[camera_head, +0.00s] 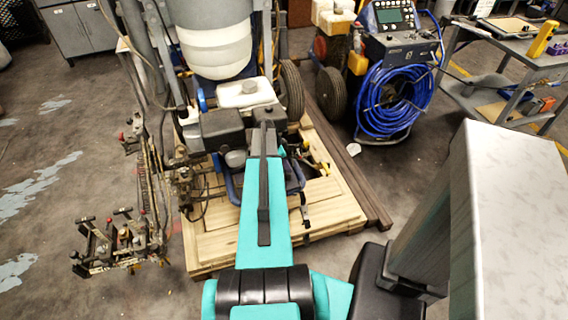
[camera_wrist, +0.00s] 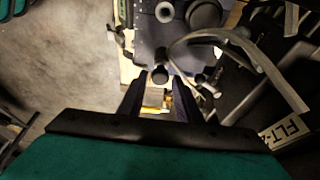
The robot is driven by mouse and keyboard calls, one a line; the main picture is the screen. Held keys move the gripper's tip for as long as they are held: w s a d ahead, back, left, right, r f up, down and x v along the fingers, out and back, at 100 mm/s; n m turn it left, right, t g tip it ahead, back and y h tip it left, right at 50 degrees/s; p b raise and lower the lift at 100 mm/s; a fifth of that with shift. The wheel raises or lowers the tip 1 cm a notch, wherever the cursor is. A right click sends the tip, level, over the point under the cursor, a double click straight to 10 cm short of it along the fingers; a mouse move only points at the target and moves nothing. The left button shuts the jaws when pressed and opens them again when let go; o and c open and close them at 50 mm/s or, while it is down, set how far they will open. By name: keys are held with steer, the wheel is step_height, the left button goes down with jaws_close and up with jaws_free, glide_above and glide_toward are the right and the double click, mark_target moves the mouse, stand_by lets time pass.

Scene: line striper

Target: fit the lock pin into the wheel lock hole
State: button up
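My gripper (camera_wrist: 161,78) shows in the wrist view with its two dark fingers apart. Between the fingers I see bare gap, pale pallet wood and a small orange-yellow part (camera_wrist: 166,104) beyond; nothing is clearly held. I cannot tell whether this part is the lock pin. In the head view my teal arm reaches over the line striper (camera_head: 205,130), and its far end hides the gripper. A yellow part (camera_head: 319,160) shows just right of the arm on the striper. I cannot make out the wheel lock hole in either view.
The striper stands on a wooden pallet (camera_head: 225,240) with a dark beam (camera_head: 350,180) along its right side. A machine with a coiled blue hose (camera_head: 397,100) stands behind right. A work table (camera_head: 515,45) is at far right.

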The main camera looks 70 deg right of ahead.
steer(key=shift+s+d+f, duration=0.15)
steer(key=shift+f, duration=0.45)
steer(key=shift+b, duration=0.45)
stand_by(0.4)
steer(key=c, duration=0.7)
